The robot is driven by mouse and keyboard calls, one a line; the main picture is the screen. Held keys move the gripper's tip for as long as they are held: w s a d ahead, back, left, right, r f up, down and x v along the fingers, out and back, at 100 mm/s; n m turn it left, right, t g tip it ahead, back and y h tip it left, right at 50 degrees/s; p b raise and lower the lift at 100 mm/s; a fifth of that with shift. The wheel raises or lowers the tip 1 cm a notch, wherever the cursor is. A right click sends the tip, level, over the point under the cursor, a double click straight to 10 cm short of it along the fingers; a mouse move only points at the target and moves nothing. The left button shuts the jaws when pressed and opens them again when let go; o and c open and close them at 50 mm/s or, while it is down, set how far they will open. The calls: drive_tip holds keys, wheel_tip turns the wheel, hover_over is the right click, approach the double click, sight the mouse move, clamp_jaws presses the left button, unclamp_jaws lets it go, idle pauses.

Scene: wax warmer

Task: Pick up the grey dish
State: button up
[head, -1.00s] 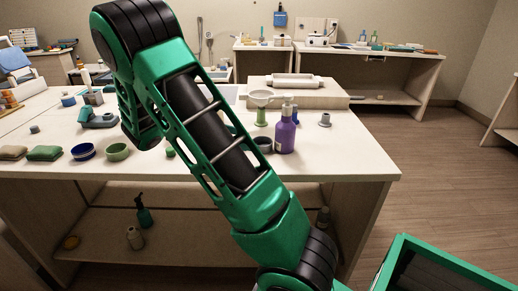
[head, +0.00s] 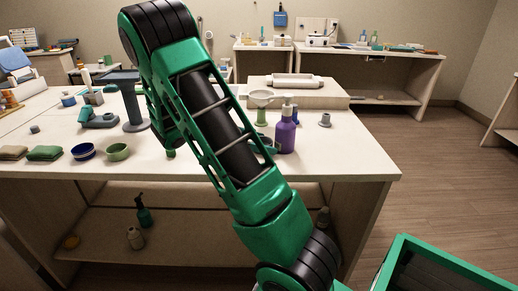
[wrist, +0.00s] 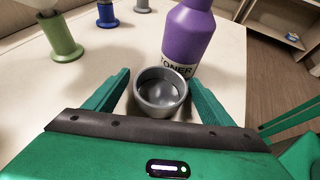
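The grey dish (wrist: 160,92) is a small round open bowl standing upright on the white table, in the middle of the wrist view. My gripper (wrist: 159,79) is open, with one green finger on each side of the dish. A gap shows at the left finger; the right finger is very close to the rim, and I cannot tell whether it touches. In the head view my arm hides most of the dish and the gripper.
A purple toner bottle (wrist: 190,38) stands right behind the dish; it also shows in the head view (head: 286,134). A green stand (wrist: 62,38) is at the far left, with blue and grey pieces behind. Green and blue bowls (head: 118,151) (head: 84,151) sit farther left.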

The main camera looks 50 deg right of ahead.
drive_tip(key=c, duration=1)
drive_tip(key=shift+c, duration=0.2)
